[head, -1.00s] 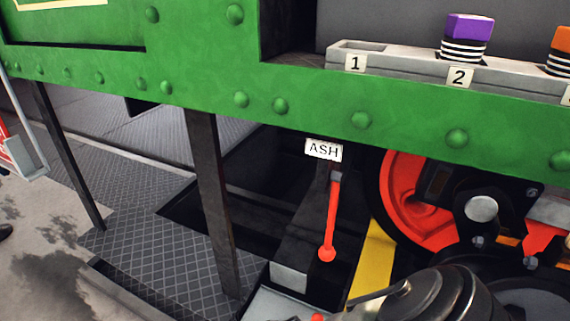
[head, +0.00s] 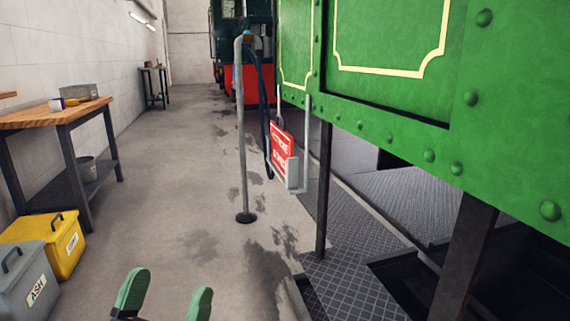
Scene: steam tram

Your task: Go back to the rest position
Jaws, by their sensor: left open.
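My left gripper (head: 165,297) shows at the bottom of the head view, left of centre. Its two green fingertips stand apart with nothing between them, over the bare floor. It touches nothing that I can see. My right gripper is out of the picture. The green steam tram (head: 395,80) fills the right side, with its riveted lower edge and dark posts below.
A workbench (head: 50,114), a yellow bin (head: 40,249) and a grey ASH bin (head: 24,284) line the left. A standpipe (head: 243,140) and a red sign (head: 282,150) stand near the tram. The concrete floor (head: 170,190) between is clear.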

